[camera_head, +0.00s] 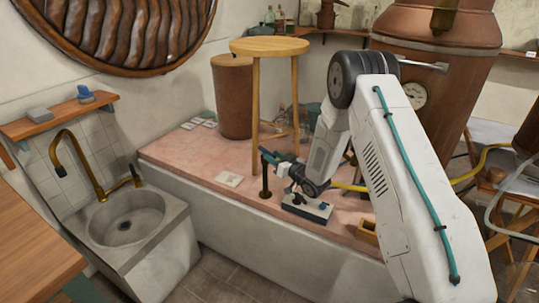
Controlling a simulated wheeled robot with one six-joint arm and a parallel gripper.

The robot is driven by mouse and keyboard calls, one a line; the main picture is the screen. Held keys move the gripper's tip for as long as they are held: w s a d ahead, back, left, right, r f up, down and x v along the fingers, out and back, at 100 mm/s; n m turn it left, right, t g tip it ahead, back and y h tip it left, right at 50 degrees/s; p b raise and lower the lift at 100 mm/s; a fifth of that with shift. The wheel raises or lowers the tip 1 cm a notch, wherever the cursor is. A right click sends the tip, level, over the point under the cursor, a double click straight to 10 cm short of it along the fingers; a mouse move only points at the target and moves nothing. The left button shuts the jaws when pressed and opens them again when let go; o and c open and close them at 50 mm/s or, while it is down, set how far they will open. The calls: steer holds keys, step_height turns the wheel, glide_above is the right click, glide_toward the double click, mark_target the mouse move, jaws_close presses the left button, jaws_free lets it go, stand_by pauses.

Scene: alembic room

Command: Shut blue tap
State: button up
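A dark upright post (265,182) stands on the pink counter, with a blue-green lever-like part (270,156) at its top. This looks like the blue tap, but it is small and I cannot tell how its handle is turned. My gripper (283,168) is at the end of my white arm, just right of the post and close to the blue-green part. The dark gripper parts overlap there, so I cannot tell whether they touch it or whether the fingers are open or shut.
A grey-and-dark box (307,208) sits below my wrist. A wooden stool (270,46) and brown barrel (232,97) stand behind on the pink counter (190,150). A copper still (430,70) is at right. A stone sink (125,222) with a brass faucet (75,150) is at left.

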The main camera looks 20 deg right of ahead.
steer(key=shift+x, duration=1.45)
jaws_close()
steer(key=shift+d, duration=0.1)
steer(key=shift+w+d+n+g+y, duration=0.1)
steer(key=shift+n+g+y, duration=0.2)
steer(key=shift+n+y, duration=0.15)
steer(key=shift+w+d+n+g+y, duration=0.1)
steer(key=shift+n+g+y, duration=0.25)
steer(key=shift+y, duration=0.2)
steer(key=shift+d+n+g+y, duration=0.1)
steer(key=shift+n+g+y, duration=1.15)
steer(key=shift+y, duration=0.35)
